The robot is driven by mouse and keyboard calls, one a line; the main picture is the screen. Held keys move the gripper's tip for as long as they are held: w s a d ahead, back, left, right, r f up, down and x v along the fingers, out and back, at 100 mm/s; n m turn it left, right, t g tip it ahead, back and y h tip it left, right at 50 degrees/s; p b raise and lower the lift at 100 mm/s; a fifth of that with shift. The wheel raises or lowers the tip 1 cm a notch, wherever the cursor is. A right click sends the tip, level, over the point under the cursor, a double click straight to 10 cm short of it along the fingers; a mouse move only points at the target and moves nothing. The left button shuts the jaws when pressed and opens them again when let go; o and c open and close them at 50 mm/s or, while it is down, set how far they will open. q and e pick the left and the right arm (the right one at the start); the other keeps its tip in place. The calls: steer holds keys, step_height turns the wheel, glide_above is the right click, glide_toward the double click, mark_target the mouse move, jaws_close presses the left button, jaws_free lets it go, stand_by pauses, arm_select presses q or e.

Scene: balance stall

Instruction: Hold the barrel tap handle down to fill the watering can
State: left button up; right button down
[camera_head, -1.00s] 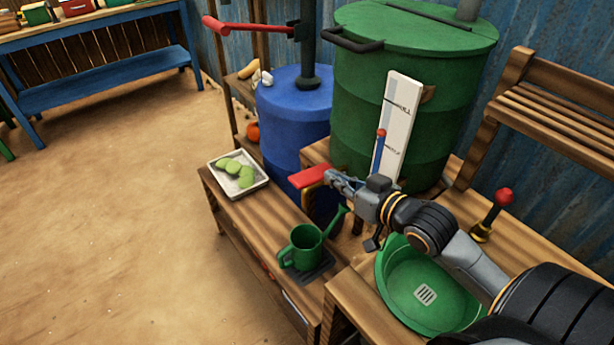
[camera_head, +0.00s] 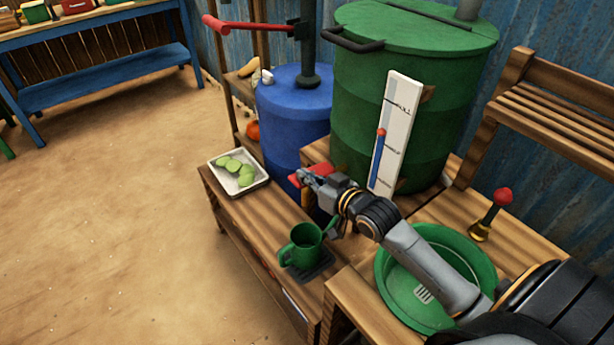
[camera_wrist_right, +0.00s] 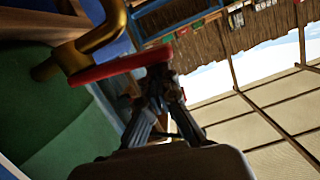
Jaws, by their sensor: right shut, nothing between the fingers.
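The red tap handle (camera_head: 322,168) shows in part behind my right gripper (camera_head: 307,175), which is shut and empty at the handle. In the right wrist view, the shut fingertips (camera_wrist_right: 158,62) lie at the end of the red handle (camera_wrist_right: 115,70), beside the brass tap (camera_wrist_right: 98,38); whether they touch it is unclear. The green barrel (camera_head: 400,120) stands behind. The green watering can (camera_head: 303,245) stands upright below the tap, its spout partly hidden by my wrist. No water stream is visible. My left gripper is not in view.
A white gauge board (camera_head: 402,115) with a blue column and red marker stands before the barrel. A green basin (camera_head: 455,245) lies under my right arm. A tray of green pieces (camera_head: 252,185) sits left of the tap. A blue barrel (camera_head: 285,100) stands behind it.

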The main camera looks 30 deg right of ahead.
steer(key=shift+a+f+n+p, duration=0.15)
steer(key=shift+f+n+p, duration=0.15)
steer(key=shift+p, duration=0.05)
steer(key=shift+a+f+n, duration=0.15)
steer(key=shift+f+n, duration=0.25)
steer(key=shift+a+f+n+h+p, duration=0.1)
steer(key=shift+f+n+h+p, duration=0.4)
steer(key=shift+f+n, duration=0.4)
steer(key=shift+f, duration=0.15)
steer(key=shift+s+f, duration=0.1)
stand_by(6.1)
